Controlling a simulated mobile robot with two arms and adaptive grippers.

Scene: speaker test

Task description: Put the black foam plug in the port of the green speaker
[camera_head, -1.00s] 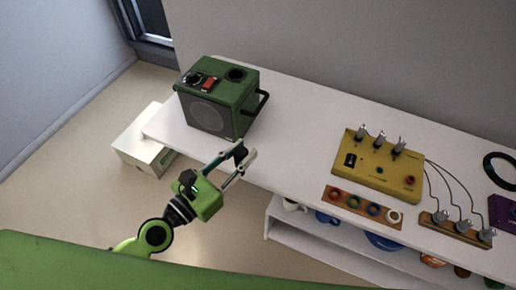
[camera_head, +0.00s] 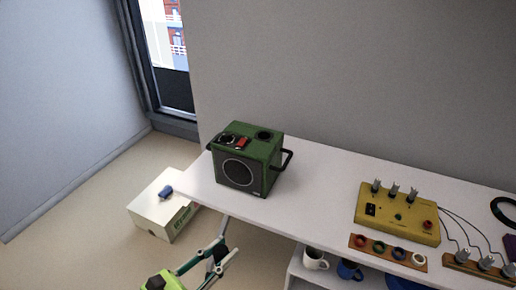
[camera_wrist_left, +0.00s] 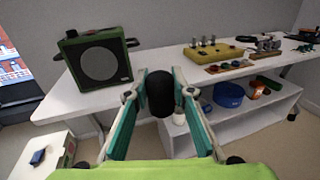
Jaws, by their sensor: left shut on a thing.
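The green speaker (camera_head: 263,152) stands on the white table near its left end, its round grille facing front. It also shows in the left wrist view (camera_wrist_left: 99,62). Its top has a dark round port (camera_head: 264,134) at the back right, beside a red part and a dark knob. In the wrist view the port cannot be made out. My right gripper is not in view.
The white table (camera_head: 318,200) carries a yellow box (camera_head: 397,217) with knobs, and a wooden strip (camera_head: 388,250) of coloured rings. A shelf below holds mugs (camera_head: 315,259). A white box (camera_head: 157,212) with a blue thing (camera_head: 166,191) on it stands left of the table.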

